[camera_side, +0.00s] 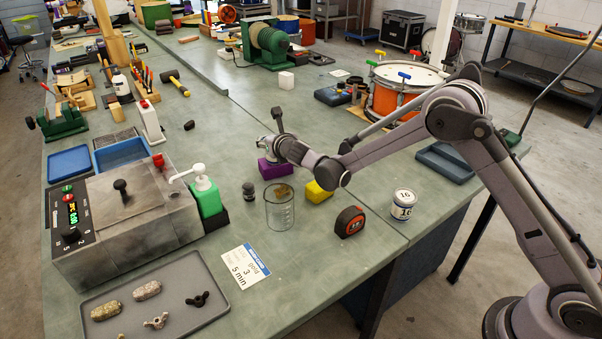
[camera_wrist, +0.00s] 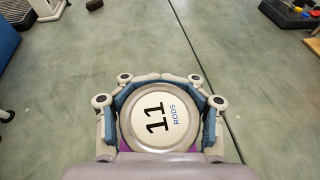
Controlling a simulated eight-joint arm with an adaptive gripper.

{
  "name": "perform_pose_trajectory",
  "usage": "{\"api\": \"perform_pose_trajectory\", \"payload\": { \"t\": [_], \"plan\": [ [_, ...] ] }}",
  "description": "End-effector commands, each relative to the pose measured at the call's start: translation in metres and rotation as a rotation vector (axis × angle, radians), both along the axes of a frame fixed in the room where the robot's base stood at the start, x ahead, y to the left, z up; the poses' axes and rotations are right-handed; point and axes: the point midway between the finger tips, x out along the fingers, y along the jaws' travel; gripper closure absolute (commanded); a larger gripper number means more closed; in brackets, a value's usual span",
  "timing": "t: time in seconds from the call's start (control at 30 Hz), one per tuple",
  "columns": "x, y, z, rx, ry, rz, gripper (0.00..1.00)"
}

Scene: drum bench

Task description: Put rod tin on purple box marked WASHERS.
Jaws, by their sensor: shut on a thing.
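The rod tin (camera_wrist: 160,115) has a round pale lid reading "11 RODS" and sits between the fingers of my gripper (camera_wrist: 160,112) in the wrist view. My gripper is shut on it; in the side view my gripper (camera_side: 268,146) is right over the purple box (camera_side: 274,170). A strip of the purple box (camera_wrist: 124,147) shows below the tin in the wrist view. The box's label is not visible. The tin is mostly hidden by the fingers in the side view, and I cannot tell whether it touches the box.
A yellow box (camera_side: 318,193), a glass beaker (camera_side: 279,210), a small dark jar (camera_side: 248,191), a tape measure (camera_side: 350,222) and a tin marked 16 (camera_side: 403,205) stand nearby. A green pump bottle (camera_side: 207,195) is to the left. The bench behind the purple box is mostly clear.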

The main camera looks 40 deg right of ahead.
Motion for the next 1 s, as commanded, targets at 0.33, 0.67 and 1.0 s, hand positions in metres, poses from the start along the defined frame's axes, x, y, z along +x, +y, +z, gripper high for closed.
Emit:
{"api": "perform_pose_trajectory", "payload": {
  "t": [0.33,0.67,1.0],
  "plan": [
    [-0.0002,-0.0002,-0.0024,0.000,0.000,0.000,0.47],
    [-0.0001,-0.0001,-0.0021,0.000,0.000,0.000,0.22],
    [-0.0074,0.0018,0.0036,-0.001,0.000,0.001,0.22]
  ]
}}
